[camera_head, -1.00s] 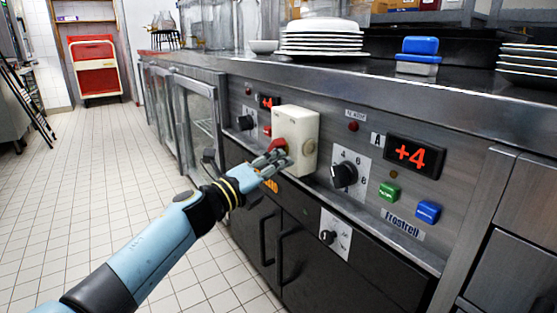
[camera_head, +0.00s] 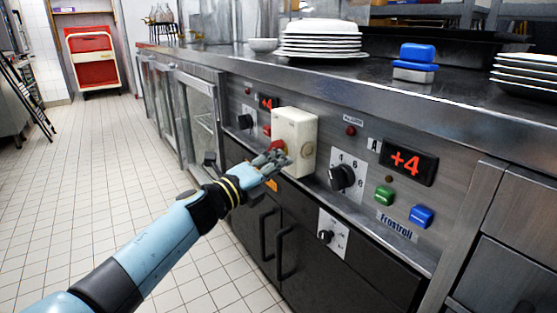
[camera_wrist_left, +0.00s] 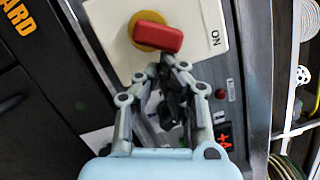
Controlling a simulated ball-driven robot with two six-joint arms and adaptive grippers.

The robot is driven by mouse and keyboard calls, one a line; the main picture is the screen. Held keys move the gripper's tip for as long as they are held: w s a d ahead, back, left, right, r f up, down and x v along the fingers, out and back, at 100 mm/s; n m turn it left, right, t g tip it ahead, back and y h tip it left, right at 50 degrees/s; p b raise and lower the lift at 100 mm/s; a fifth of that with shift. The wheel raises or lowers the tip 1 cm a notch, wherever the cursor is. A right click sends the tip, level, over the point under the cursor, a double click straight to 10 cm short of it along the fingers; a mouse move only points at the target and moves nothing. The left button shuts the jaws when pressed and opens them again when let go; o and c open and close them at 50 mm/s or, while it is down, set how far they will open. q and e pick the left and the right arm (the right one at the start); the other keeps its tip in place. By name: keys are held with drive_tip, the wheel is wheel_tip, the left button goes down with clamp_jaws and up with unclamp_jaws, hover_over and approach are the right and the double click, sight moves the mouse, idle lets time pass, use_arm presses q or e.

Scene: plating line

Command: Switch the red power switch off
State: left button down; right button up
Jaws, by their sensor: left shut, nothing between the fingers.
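The red power switch (camera_head: 277,146) is a red knob on a cream box (camera_head: 297,140) fixed to the counter's front panel. In the left wrist view the red knob (camera_wrist_left: 158,37) sits on a yellow disc, and the word ON shows on the box to its right. My left gripper (camera_head: 279,160) is shut and empty, just in front of and below the knob. In the wrist view its fingertips (camera_wrist_left: 168,62) are close below the knob's edge; I cannot tell whether they touch it. My right gripper is not in view.
The panel also carries a black dial (camera_head: 342,177), a green button (camera_head: 384,196), a blue button (camera_head: 423,216) and a +4 display (camera_head: 408,161). Plates (camera_head: 321,40) and a blue-lidded box (camera_head: 415,62) stand on the counter.

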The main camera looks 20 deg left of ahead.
use_arm(q)
drive_tip(key=shift+r, duration=0.1)
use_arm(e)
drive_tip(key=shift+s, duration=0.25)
use_arm(q)
drive_tip(key=shift+n+p, duration=0.3)
drive_tip(key=shift+p, duration=0.15)
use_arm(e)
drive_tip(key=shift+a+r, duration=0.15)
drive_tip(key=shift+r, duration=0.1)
use_arm(q)
drive_tip(key=shift+r, duration=0.1)
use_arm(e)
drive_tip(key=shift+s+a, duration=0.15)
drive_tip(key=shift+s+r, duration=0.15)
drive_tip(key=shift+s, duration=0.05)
